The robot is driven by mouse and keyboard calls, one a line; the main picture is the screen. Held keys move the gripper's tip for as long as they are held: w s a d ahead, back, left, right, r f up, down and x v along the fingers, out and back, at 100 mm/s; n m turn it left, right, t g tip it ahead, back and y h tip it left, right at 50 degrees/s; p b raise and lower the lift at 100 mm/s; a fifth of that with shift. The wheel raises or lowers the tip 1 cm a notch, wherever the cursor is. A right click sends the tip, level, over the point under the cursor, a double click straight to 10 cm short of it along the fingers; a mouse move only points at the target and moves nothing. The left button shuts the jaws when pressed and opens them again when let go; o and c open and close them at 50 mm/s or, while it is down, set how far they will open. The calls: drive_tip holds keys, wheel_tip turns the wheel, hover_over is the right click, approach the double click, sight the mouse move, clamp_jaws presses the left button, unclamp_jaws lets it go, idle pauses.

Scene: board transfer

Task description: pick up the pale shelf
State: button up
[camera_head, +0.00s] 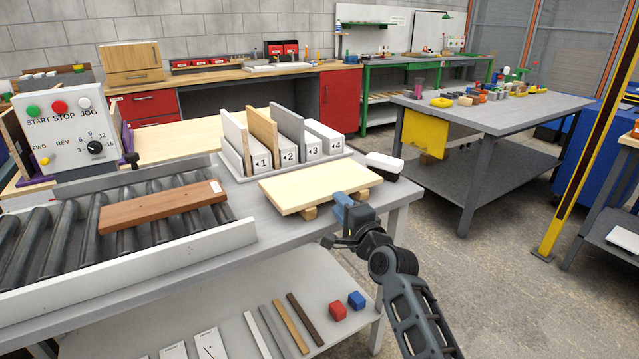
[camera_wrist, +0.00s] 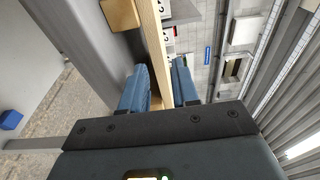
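In the wrist view the shelf (camera_wrist: 152,30) shows edge-on as a thin strip running between the two blue fingers of my gripper (camera_wrist: 161,82). The fingertips' contact is partly hidden. I cannot see any clear lift off the blocks.
The rack (camera_head: 240,165) with upright boards stands just behind and left. A brown board (camera_head: 163,206) lies on the roller conveyor at left. A wooden block (camera_wrist: 119,13) shows beside the shelf in the wrist view.

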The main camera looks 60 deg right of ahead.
sight(321, 182)
drive_tip(key=x, duration=0.5)
drive_tip(key=shift+s+d+f, duration=0.1)
drive_tip(key=shift+f, duration=0.1)
clamp_jaws()
drive_tip(key=shift+r, duration=0.1)
